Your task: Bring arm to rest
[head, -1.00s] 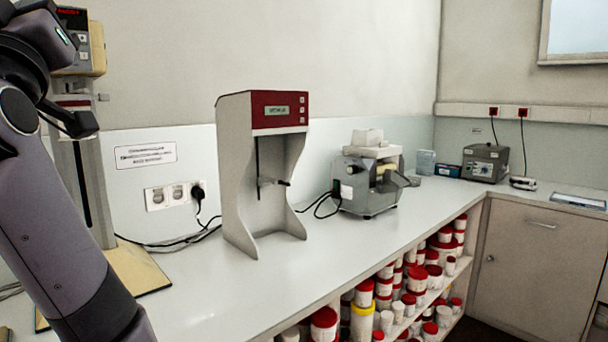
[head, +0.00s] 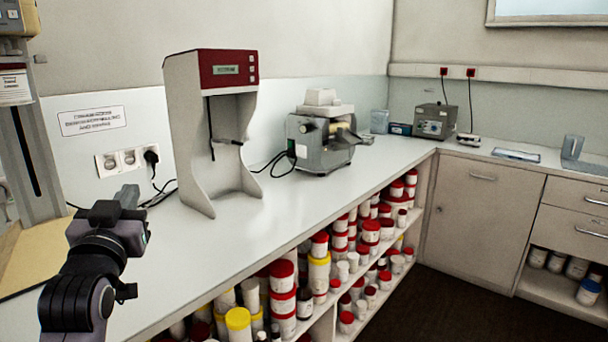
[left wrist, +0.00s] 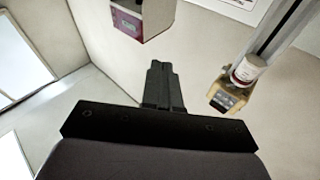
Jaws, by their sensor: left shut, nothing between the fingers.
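My left gripper (head: 128,195) shows at the left of the head view, above the near left part of the counter. In the left wrist view its two dark fingers (left wrist: 161,76) lie close together with nothing between them. The forearm and wrist come up from the lower left of the head view. The gripper is apart from the red-topped device, which stands behind it to the right. My right gripper is not in view.
The white counter (head: 225,235) holds a red-topped device (head: 185,125), a grey machine (head: 322,140) and a dark box unit (head: 434,121). A tall stand (head: 28,150) on a wooden base is at the left. Shelves below hold several jars. The counter front is clear.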

